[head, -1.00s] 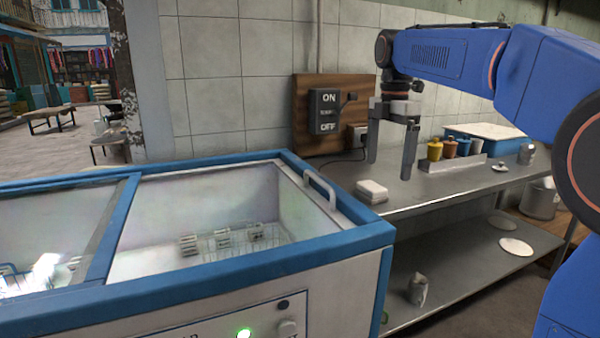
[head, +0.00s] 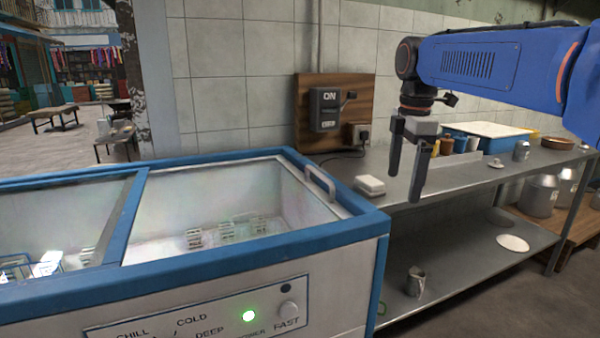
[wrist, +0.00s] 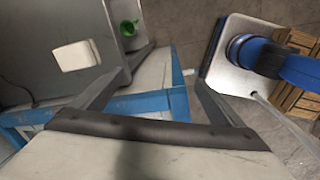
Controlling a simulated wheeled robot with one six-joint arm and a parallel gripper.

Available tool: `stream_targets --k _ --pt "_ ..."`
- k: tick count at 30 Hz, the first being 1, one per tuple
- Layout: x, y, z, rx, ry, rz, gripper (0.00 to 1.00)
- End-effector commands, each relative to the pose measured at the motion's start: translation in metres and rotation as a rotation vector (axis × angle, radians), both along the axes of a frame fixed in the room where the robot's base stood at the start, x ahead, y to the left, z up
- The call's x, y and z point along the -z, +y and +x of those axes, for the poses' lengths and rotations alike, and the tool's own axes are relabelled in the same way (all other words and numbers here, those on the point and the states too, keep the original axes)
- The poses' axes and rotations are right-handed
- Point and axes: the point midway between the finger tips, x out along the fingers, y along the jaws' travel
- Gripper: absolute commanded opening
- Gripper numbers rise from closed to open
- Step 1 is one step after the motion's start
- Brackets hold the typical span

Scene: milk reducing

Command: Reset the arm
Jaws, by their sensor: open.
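My gripper (head: 403,172) hangs from my blue arm in the head view, fingers pointing down. It is open, with nothing between the fingers, above the steel counter (head: 465,181) and to the right of the chest freezer (head: 352,238). In the wrist view my gripper (wrist: 150,90) shows its two fingers spread apart, with the blue freezer edge and the floor beyond them.
A white box (head: 369,186) sits on the counter below and left of my gripper. A power switch (head: 325,110) is on the wall board. Metal cans (head: 539,196) stand at the right. The air around my gripper looks clear.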

Motion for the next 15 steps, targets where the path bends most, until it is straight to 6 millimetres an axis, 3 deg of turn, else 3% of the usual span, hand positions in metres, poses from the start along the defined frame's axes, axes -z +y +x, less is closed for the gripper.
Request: stream_targets --k 8,15 --pt "0.036 -0.018 -0.069 0.374 -0.075 0.047 0.92" --pt "0.085 -0.032 -0.132 0.743 -0.145 0.119 0.92"
